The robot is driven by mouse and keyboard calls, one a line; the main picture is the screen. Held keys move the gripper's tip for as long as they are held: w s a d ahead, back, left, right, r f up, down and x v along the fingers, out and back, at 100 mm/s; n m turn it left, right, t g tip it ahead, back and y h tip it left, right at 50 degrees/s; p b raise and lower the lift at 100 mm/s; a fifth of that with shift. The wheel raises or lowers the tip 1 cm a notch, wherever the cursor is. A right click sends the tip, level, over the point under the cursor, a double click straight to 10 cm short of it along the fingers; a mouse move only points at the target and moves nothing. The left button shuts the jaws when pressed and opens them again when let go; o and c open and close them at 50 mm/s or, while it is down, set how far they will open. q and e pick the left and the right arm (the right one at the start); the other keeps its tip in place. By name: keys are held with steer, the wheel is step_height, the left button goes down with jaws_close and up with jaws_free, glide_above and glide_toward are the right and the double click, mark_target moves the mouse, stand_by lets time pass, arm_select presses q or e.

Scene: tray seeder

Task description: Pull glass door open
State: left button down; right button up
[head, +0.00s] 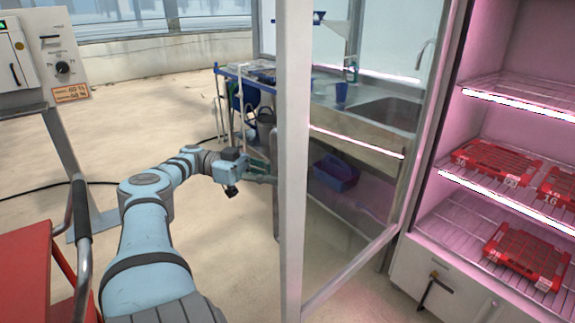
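The glass door (294,120) has a pale metal frame and stands open, swung out from the pink-lit cabinet (440,180). Its near upright edge runs down the middle of the view. A thin upright bar, apparently the handle (275,215), shows along the left side of that edge. My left gripper (264,174) is at this edge at about mid height, with its fingers pointing right toward the bar and frame. The fingertips are small and partly hidden, so I cannot tell whether they grip the bar. My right gripper is not in view.
Wire shelves in the cabinet hold red trays (525,255). A drawer with a dark handle (435,290) is below. A sink bench (375,115) and blue bin (335,172) show through the glass. A red cart (25,275) and a control box (50,50) stand left. Floor behind my arm is clear.

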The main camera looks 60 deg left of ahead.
arm_select(q)
steer(key=shift+w+r, duration=0.1)
steer(key=shift+r, duration=0.35)
steer(key=c, duration=1.9)
jaws_free()
steer(key=shift+d, duration=0.1)
steer(key=o, duration=0.3)
steer(key=shift+d+r, duration=0.15)
steer(key=shift+d, duration=0.2)
steer(key=shift+a, duration=0.1)
